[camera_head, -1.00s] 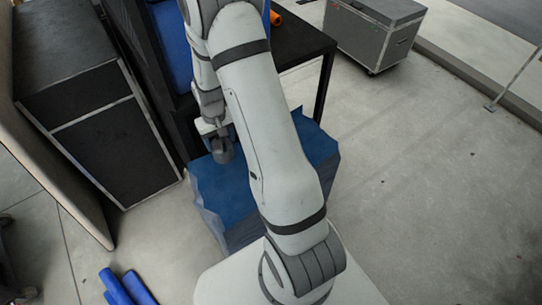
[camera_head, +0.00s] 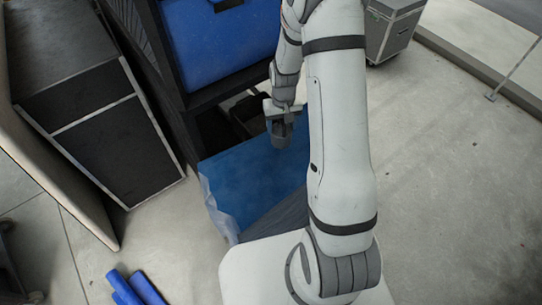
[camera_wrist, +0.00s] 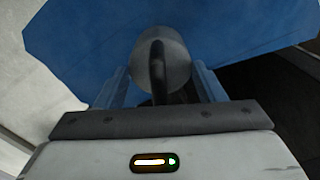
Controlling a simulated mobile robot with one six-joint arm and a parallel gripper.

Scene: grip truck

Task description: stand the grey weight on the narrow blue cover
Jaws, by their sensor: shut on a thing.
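The grey weight (camera_head: 281,136) hangs upright below my gripper (camera_head: 281,108) in the head view. In the wrist view my gripper (camera_wrist: 160,84) is shut on the weight's dark handle, and the round grey body (camera_wrist: 176,62) shows beyond it. The blue cover (camera_head: 240,185) lies below, its top flat and its pale sides creased. It fills the top of the wrist view (camera_wrist: 80,35). The weight overlaps the cover's far part in the head view. I cannot tell whether its base touches the cover. My arm hides the cover's right side.
A black rack holding a large blue case (camera_head: 215,50) stands just behind the cover. A black cabinet (camera_head: 115,140) is on the left. Blue rolls (camera_head: 135,290) lie on the floor at lower left. A grey case (camera_head: 392,30) stands at upper right. The floor at right is clear.

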